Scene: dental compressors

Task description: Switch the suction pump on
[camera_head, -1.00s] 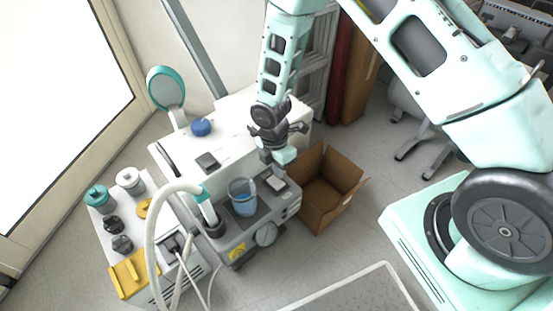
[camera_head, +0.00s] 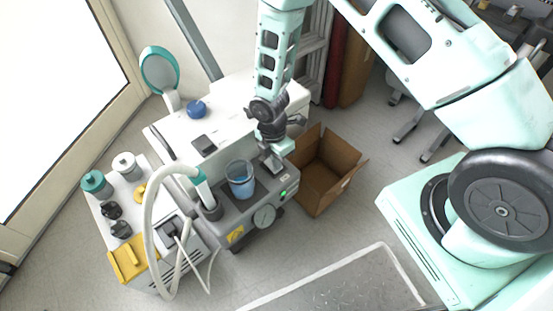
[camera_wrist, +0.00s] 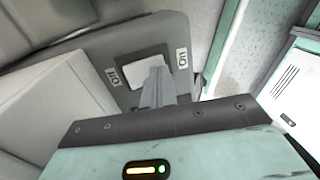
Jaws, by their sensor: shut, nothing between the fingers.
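The suction pump (camera_head: 236,213) is a grey unit with a round gauge (camera_head: 264,217), a clear cup of blue liquid (camera_head: 240,180) and a hose socket. A small green light (camera_head: 283,194) glows on its front right. In the wrist view its white rocker switch (camera_wrist: 131,67) lies in a dark recess between an OFF label (camera_wrist: 113,77) on the left and an ON label (camera_wrist: 182,57) on the right. My gripper (camera_head: 273,166) is shut and empty; in the wrist view its fingertips (camera_wrist: 158,68) are at the ON side of the rocker and partly hide it. Contact is hard to tell.
An open cardboard box (camera_head: 326,171) stands just right of the pump. A white cabinet (camera_head: 227,129) with a blue knob is behind it. A white hose (camera_head: 152,215) arches on the left, beside a unit with teal and yellow caps (camera_head: 128,258).

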